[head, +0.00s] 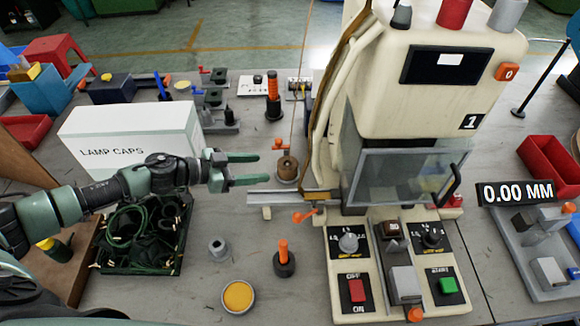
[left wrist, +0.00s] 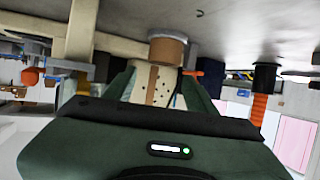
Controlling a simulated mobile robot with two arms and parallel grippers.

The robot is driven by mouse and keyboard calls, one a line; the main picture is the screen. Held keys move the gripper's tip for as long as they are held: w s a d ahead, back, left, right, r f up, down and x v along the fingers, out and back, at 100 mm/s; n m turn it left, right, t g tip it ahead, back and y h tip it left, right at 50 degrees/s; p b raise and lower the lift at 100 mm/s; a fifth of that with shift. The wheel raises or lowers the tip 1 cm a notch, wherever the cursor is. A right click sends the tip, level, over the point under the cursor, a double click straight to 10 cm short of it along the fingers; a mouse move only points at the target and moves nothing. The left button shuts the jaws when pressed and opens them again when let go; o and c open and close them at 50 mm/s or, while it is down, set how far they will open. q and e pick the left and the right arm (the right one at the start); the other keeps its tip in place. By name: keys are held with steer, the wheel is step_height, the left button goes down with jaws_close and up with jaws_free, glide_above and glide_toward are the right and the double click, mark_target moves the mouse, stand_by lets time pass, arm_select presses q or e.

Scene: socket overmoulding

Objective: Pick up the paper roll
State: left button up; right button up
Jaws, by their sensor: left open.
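The only roll-like thing I make out is a small brown roll (head: 287,167) on a round grey base, left of the cream machine; I take it for the paper roll. In the left wrist view, a brown cylinder with a pale rim (left wrist: 168,48), likely the same roll, shows beyond the fingers. My left gripper (head: 260,168) is open and empty, level with the table. Its two green fingers point right at the roll, their tips a little short of it. The fingers also show in the left wrist view (left wrist: 160,82). My right gripper is not in view.
A white "LAMP CAPS" box (head: 130,135) stands behind my left arm. A dark crate of cables (head: 145,235) lies in front of it. The cream machine (head: 435,105) stands right of the roll. An orange-handled tool (head: 273,95) stands behind the roll; another (head: 284,258) stands nearer.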

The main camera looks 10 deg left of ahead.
mark_target(279, 166)
arm_select(q)
steer(key=shift+w+f, duration=0.3)
steer(key=shift+f, duration=0.3)
steer(key=shift+w+d+f, duration=0.1)
steer(key=shift+w+d, duration=0.05)
steer(key=shift+w, duration=0.15)
steer(key=shift+x, duration=1.25)
steer(key=x, duration=0.4)
steer(key=shift+w+d, duration=0.25)
steer(key=shift+d, duration=0.1)
steer(key=c, duration=1)
